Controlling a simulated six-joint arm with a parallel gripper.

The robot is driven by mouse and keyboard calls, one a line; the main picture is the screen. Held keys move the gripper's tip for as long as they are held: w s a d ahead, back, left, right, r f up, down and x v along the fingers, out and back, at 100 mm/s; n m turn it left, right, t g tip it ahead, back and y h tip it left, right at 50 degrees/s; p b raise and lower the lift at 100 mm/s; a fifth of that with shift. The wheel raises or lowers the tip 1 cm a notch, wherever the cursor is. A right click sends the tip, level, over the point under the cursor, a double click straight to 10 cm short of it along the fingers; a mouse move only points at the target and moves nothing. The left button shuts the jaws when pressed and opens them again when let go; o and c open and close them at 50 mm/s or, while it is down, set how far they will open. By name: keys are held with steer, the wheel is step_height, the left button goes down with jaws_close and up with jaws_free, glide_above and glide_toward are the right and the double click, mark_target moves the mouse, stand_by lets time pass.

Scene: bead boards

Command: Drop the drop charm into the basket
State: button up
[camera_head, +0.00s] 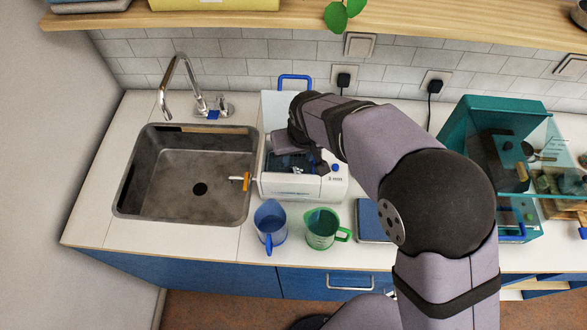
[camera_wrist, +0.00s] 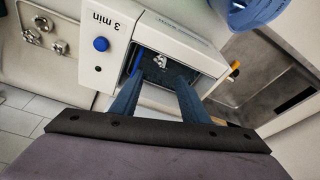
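A white box marked "3 min" (camera_head: 333,190) stands on the counter right of the sink, with a dark open well in its top. It fills the middle of the wrist view (camera_wrist: 105,25). My gripper (camera_wrist: 160,78) points down into this well, with its two blue fingers apart. A small silver thing (camera_wrist: 160,61) shows in the well beyond the fingertips; I cannot tell whether it is the drop charm or part of the box. I cannot make out the basket clearly.
A blue jug (camera_head: 270,224) and a green jug (camera_head: 323,228) stand in front of the box. The sink (camera_head: 185,190) with an orange-handled piece (camera_head: 241,181) lies left. A teal cabinet (camera_head: 480,115) stands right. A pale plate with several silver knobs (camera_wrist: 46,36) shows beside the box.

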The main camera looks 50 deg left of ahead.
steer(key=w+b+v, duration=0.1)
steer(key=b+v, duration=0.2)
steer(key=v, duration=0.4)
steer(key=shift+s, duration=0.45)
steer(key=shift+r, duration=0.15)
steer(key=w+d, duration=0.2)
steer(key=d, duration=0.1)
steer(key=w+d+m+p, duration=0.1)
steer(key=w+d, duration=0.1)
steer(key=d, duration=0.1)
steer(key=w+d+f+m+h, duration=0.1)
steer(key=w+d, duration=0.1)
steer(key=d, duration=0.2)
steer(key=shift+w+f, duration=0.1)
steer(key=shift+w, duration=0.3)
steer(key=w+d+f+m+g+h, duration=0.15)
steer(key=d+m, duration=0.25)
steer(key=d, duration=1)
steer(key=d+f+m+t, duration=0.1)
steer(key=d+f+m, duration=0.15)
steer(key=d, duration=1.15)
steer(key=s+d+f+m+g, duration=0.1)
steer(key=s+d+m, duration=0.3)
steer(key=d, duration=0.5)
steer(key=shift+s+d+f+b, duration=0.3)
steer(key=shift+s+b, duration=0.15)
steer(key=shift+s, duration=0.35)
